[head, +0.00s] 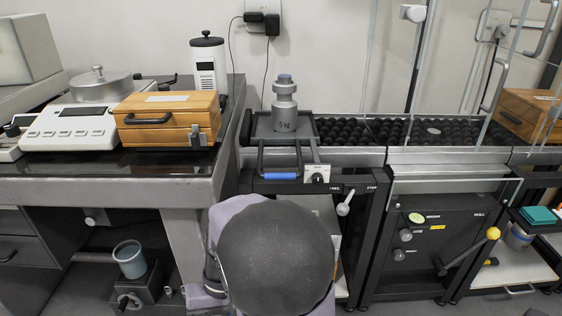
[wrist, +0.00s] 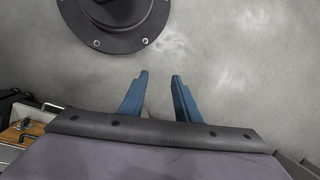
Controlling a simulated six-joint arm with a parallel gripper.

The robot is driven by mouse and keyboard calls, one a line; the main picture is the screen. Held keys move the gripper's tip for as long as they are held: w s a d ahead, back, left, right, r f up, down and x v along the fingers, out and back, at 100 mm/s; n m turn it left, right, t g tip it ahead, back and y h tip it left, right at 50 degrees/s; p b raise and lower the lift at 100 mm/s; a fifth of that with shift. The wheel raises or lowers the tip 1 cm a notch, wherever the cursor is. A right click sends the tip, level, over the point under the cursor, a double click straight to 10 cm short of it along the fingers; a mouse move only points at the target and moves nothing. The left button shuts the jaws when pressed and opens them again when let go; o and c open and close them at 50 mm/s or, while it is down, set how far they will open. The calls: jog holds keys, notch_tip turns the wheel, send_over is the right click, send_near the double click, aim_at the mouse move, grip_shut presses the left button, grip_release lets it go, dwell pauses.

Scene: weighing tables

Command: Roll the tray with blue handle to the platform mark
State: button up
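The dark tray (head: 262,141) sits at the left end of a bed of black balls in the head view. Its blue handle (head: 282,176) hangs at the front. A grey 5 kg weight (head: 284,108) stands upright on the tray. A pale round spot (head: 434,130) lies farther right among the balls; I cannot tell if it is the platform mark. My gripper (wrist: 160,75) shows in the wrist view with its two blue fingers apart and nothing between them. Grey floor lies beyond them. In the head view my own arm hides the gripper; the tray is not recognisable in the wrist view.
The ball bed (head: 386,132) runs right from the tray, with clear panels standing above it. A left bench (head: 95,188) holds a wooden box (head: 168,121) and a scale (head: 70,128). A small control box (head: 316,174) and a lever (head: 346,203) sit near the handle.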

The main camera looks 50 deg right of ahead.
aim_at(287, 176)
jog(key=w+d+r+m+t+y+p, duration=0.3)
jog(key=w+d+r+m+t+p, duration=0.15)
jog(key=d+r, duration=0.45)
jog(key=w+d+r+m+t+y+p, duration=0.3)
jog(key=d+r+m+t+p, duration=0.25)
jog(key=r, duration=0.45)
jog(key=s+d+r+m+t+h+p, duration=0.1)
jog(key=d+r, duration=0.1)
jog(key=d, duration=0.3)
jog(key=s+d+r+m+t+p, duration=0.1)
jog(key=s+d+r+t+p, duration=0.1)
jog(key=d, duration=0.4)
jog(key=s+d+r+m+t+h+p, duration=0.1)
jog(key=s+d+r+m+t, duration=0.1)
jog(key=d, duration=0.3)
jog(key=shift+d+r+h+p, duration=0.2)
jog(key=shift+r+h+p, duration=0.1)
jog(key=shift+x, duration=3.75)
grip_shut()
